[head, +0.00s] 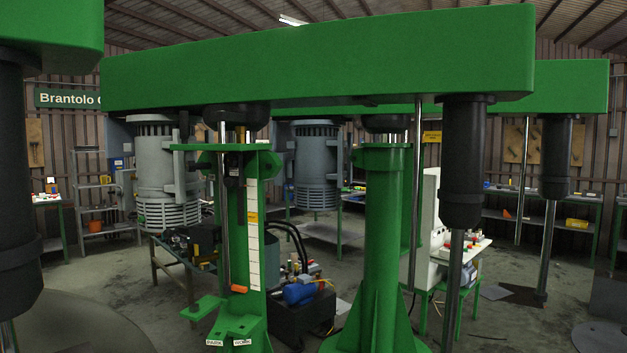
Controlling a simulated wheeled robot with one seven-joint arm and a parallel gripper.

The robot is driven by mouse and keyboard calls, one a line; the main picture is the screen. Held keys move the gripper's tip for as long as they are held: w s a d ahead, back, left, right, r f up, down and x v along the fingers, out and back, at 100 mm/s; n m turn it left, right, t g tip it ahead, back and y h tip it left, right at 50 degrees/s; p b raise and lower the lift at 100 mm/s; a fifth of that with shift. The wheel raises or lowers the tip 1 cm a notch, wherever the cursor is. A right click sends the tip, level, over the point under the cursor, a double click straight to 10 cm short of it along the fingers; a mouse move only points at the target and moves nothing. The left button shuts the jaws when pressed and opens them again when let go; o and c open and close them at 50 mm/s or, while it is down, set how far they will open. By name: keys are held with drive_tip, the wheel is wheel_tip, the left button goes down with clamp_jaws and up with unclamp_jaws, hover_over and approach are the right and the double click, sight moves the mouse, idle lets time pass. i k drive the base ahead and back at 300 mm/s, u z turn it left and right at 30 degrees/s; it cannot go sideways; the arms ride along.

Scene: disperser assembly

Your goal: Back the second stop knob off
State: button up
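A green disperser (318,62) with a long overhead beam fills the middle of the head view. On its green front column (232,213) there is a white graduated strip (254,270) with a small yellow label. A small orange part (239,289) sits beside the strip's lower end; I cannot tell whether it is a stop knob. A dark fitting (232,170) sits near the column's top by a vertical rod. No stop knob can be made out clearly. Small white tags reading PARK and WORK lie at the column's foot. My gripper is not in view.
A second green column (383,240) stands right of the first. A grey finned motor (167,170) hangs at the beam's left. A dark hydraulic unit with a blue motor (298,294) sits on the floor between the columns. Dark floor shows at the lower left.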

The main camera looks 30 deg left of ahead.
sight(230, 162)
drive_tip(key=i, duration=1.75)
drive_tip(key=u, duration=2.5)
drive_tip(key=i, duration=1.6)
drive_tip(key=u, duration=0.5)
